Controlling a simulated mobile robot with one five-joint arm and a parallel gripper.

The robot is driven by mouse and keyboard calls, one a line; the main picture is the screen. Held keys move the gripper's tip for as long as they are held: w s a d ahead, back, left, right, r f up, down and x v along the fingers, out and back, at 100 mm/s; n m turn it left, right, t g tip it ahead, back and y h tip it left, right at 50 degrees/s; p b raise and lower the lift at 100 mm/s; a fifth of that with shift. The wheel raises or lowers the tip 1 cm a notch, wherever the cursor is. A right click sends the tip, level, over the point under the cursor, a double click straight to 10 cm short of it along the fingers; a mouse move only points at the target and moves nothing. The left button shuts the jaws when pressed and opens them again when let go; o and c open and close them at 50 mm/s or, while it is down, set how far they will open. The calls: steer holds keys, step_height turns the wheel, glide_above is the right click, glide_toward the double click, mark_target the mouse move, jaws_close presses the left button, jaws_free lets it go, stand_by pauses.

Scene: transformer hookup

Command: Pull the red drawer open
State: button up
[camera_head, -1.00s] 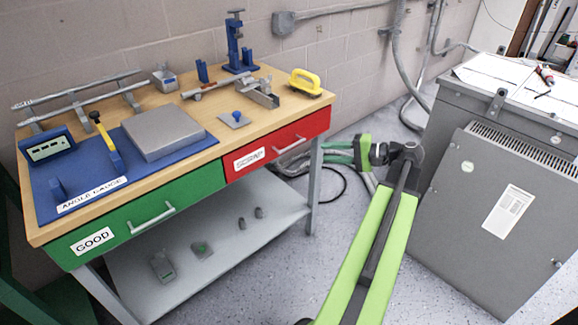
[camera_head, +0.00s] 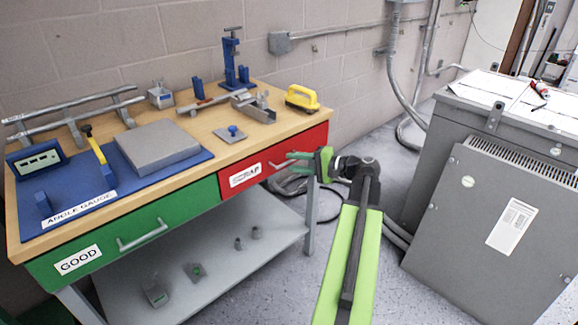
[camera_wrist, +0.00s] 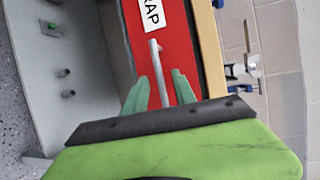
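The red drawer (camera_head: 262,165) with the label ending "RAP" is at the right end of the workbench front, and it looks shut. Its pale bar handle (camera_head: 282,164) is partly hidden behind my fingers in the head view. My gripper (camera_head: 293,161) is in front of the right part of the drawer. In the wrist view the green fingers of my gripper (camera_wrist: 157,90) are apart, with the handle (camera_wrist: 158,72) running between them. I see a gap on each side of the handle, so the fingers are not closed on it.
The green drawer (camera_head: 125,232) marked "GOOD" is left of the red one. A lower shelf (camera_head: 210,255) holds small parts. The grey transformer cabinet (camera_head: 480,210) stands to the right, with speckled floor between. The benchtop (camera_head: 205,143) carries several tools.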

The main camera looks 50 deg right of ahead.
steer(key=shift+x, duration=1.25)
steer(key=shift+c, duration=0.2)
jaws_close()
steer(key=shift+a, duration=0.1)
